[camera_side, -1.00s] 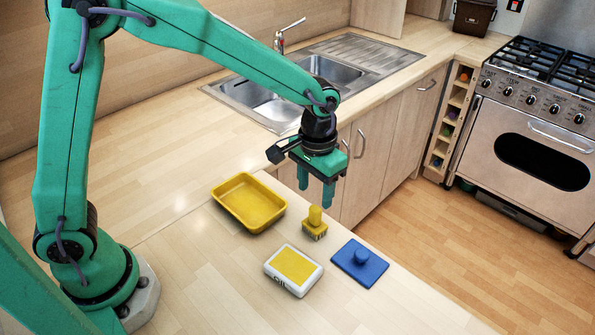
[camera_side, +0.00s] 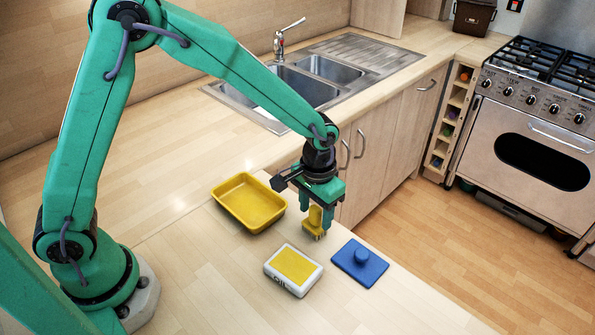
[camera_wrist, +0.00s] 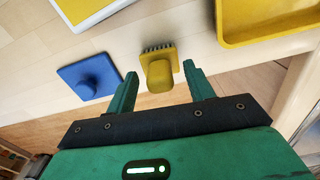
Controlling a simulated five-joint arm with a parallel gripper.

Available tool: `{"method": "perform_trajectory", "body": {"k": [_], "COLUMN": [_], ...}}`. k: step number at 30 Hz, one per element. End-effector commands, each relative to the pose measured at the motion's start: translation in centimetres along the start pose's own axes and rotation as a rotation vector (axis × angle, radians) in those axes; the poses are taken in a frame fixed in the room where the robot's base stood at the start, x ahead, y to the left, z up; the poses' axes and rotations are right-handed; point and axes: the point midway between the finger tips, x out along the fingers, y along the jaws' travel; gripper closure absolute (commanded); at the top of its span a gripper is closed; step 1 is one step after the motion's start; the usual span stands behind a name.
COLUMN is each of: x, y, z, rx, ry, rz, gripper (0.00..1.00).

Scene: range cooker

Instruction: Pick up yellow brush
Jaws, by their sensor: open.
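The yellow brush (camera_side: 314,220) stands on the worktop with its handle up, between the yellow tray and the blue lidded piece. In the wrist view the brush (camera_wrist: 159,72) shows its handle and dark bristles, between my two fingers and a little beyond their tips. My gripper (camera_side: 317,222) points down at the brush in the side view, with a finger on each side of the handle. In the wrist view my gripper (camera_wrist: 161,82) is open and empty. The fingers hide part of the handle in the side view.
A yellow tray (camera_side: 226,209) lies left of the brush. A white box with a yellow top (camera_side: 271,268) lies in front, and a flat blue piece with a knob (camera_side: 374,270) lies to the right. The worktop edge drops to the floor close behind the brush.

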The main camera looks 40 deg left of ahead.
Motion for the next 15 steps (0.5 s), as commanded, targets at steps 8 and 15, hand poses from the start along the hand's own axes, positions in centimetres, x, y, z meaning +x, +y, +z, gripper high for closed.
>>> {"method": "perform_trajectory", "body": {"k": [8,15], "x": [1.25,1.22], "y": [-0.02,-0.02], "z": [0.03,0.02], "rx": [0.0,0.0], "ry": [0.0,0.0], "rz": [0.0,0.0], "gripper": [0.47,0.47]}}
